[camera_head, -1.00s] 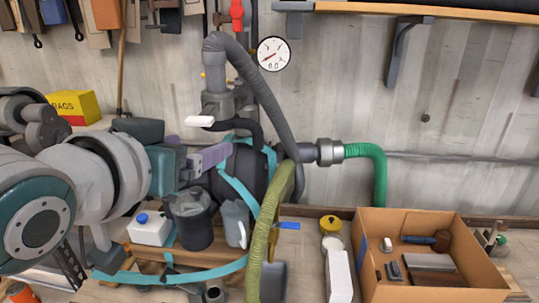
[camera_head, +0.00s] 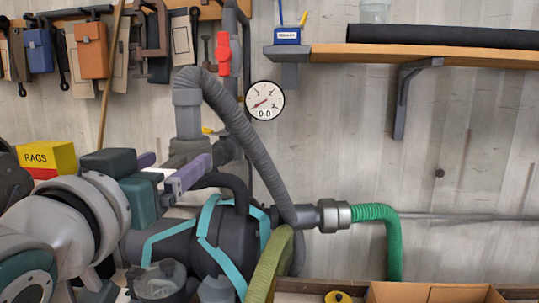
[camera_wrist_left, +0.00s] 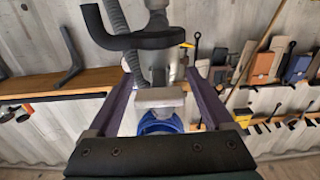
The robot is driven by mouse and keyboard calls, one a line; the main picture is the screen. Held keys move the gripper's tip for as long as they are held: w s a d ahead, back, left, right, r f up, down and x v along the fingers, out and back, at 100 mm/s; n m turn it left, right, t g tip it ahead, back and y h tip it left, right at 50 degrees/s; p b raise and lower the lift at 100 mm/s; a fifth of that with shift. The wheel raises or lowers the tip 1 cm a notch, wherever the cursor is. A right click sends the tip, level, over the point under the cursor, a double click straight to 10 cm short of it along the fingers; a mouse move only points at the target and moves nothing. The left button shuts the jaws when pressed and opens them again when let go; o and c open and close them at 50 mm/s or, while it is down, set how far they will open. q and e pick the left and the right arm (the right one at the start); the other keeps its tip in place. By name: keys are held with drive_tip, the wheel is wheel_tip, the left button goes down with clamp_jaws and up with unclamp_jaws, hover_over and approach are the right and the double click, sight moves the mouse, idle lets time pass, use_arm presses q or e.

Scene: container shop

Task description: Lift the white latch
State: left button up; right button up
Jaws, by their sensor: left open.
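The white latch shows in the wrist view as a pale grey-white block (camera_wrist_left: 158,97) on the front of a grey pipe fitting. My left gripper (camera_wrist_left: 160,80) is open, with one purple finger on each side of the latch and visible gaps between. In the head view my left gripper (camera_head: 182,164) comes in from the left in front of the grey valve body (camera_head: 188,150). There a small white part (camera_head: 160,172) shows between its fingers, and the rest of the latch is hidden. My right gripper is in neither view.
A grey ribbed hose (camera_head: 235,125) bends down close to the right of the gripper. A gauge (camera_head: 265,100) and a red valve handle (camera_head: 223,55) are above. A dark tank with teal straps (camera_head: 222,245) stands below. A yellow rags box (camera_head: 48,158) is at left.

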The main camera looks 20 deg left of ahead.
use_arm(q)
drive_tip(key=shift+w, duration=0.15)
drive_tip(key=shift+c, duration=0.7)
drive_tip(key=c, duration=1.2)
drive_tip(key=r+g+p, duration=0.1)
drive_tip(key=g+p, duration=0.1)
drive_tip(key=p, duration=0.5)
clamp_jaws()
drive_tip(key=shift+p, duration=0.35)
drive_tip(key=shift+f, duration=0.3)
